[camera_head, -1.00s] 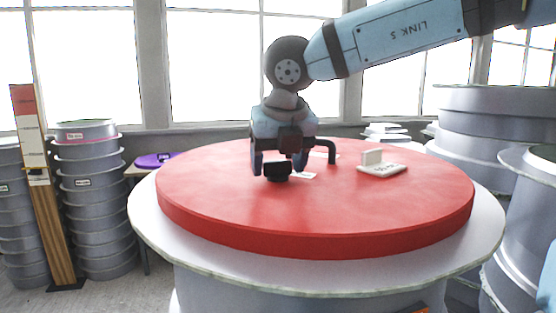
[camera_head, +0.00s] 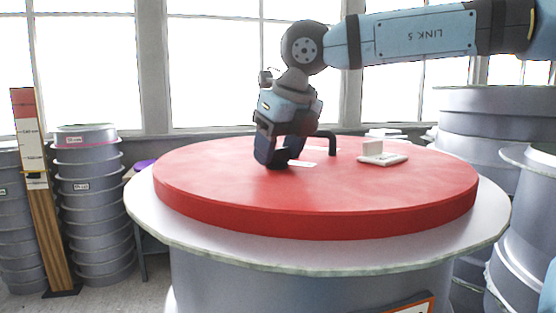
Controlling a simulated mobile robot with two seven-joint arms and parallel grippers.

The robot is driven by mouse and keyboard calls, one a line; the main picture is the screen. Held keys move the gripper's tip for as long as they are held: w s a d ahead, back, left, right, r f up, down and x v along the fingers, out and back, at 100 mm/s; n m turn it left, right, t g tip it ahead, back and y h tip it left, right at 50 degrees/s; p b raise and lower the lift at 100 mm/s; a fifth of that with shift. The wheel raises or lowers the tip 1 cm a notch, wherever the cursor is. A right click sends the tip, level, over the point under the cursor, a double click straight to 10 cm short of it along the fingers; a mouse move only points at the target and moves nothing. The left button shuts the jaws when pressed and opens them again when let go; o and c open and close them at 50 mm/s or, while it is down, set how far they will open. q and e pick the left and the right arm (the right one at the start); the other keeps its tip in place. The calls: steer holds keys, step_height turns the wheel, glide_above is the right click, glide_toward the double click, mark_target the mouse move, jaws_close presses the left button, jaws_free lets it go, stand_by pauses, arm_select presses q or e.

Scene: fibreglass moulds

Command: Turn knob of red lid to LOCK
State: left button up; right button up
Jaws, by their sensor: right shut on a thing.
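The red lid (camera_head: 380,200) is a thick round disc lying flat on a pale, wide-rimmed mould (camera_head: 250,258) in the middle of the head view. My right gripper (camera_head: 273,163) points down at the lid's centre-left, turned at an angle. It is shut on the dark knob, which is mostly hidden between the fingers. A small white label (camera_head: 303,163) lies on the lid just right of the fingers. A black bent handle (camera_head: 331,143) stands on the lid behind the gripper. My left gripper is not in view.
A white block on a plate (camera_head: 383,158) sits on the lid's right part. Grey moulds are stacked at left (camera_head: 88,200) and right (camera_head: 490,115). A wooden measuring post (camera_head: 45,210) stands at left. The lid's front is clear.

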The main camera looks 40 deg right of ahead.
steer(key=n+y, duration=0.1)
steer(key=n, duration=0.1)
steer(key=shift+n, duration=0.4)
steer(key=n+y, duration=0.1)
steer(key=n, duration=0.1)
steer(key=shift+d+n, duration=0.1)
steer(key=shift+n, duration=0.3)
steer(key=n, duration=0.2)
steer(key=n+g+y+p, duration=0.1)
steer(key=n, duration=0.1)
steer(key=shift+r+y+p, duration=0.1)
steer(key=shift+y+p, duration=0.2)
steer(key=shift+w+d+n+g+y+p, duration=0.1)
steer(key=shift+n+g+y+p, duration=0.3)
steer(key=shift+n, duration=0.8)
steer(key=o, duration=0.9)
steer(key=shift+o, duration=0.2)
